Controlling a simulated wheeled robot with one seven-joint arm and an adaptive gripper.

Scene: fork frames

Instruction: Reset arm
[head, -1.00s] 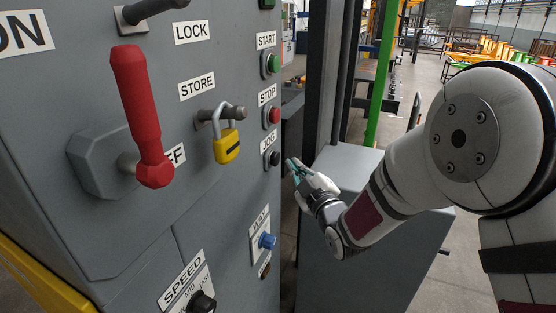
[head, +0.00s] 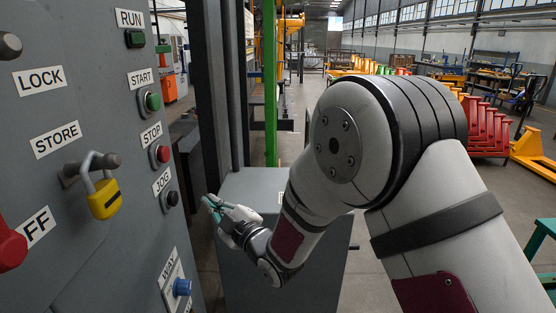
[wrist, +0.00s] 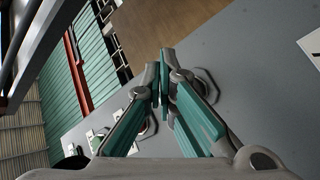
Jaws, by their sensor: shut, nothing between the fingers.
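My gripper (head: 213,203) is in front of the grey control panel (head: 95,110), just right of the black JOG button (head: 172,198). I cannot tell how wide the gap to the panel is. In the wrist view the teal-padded fingers of my gripper (wrist: 163,75) meet at their tips, shut and empty. Two round panel parts lie behind the fingers there, partly hidden. My arm (head: 300,215) is bent, reaching from the right side of the head view to the panel.
A yellow padlock (head: 104,196) hangs on the STORE peg. A red handle (head: 10,247) shows at the left edge. The red STOP button (head: 162,154) and blue knob (head: 182,287) stick out. A grey cabinet (head: 250,190) stands behind my gripper.

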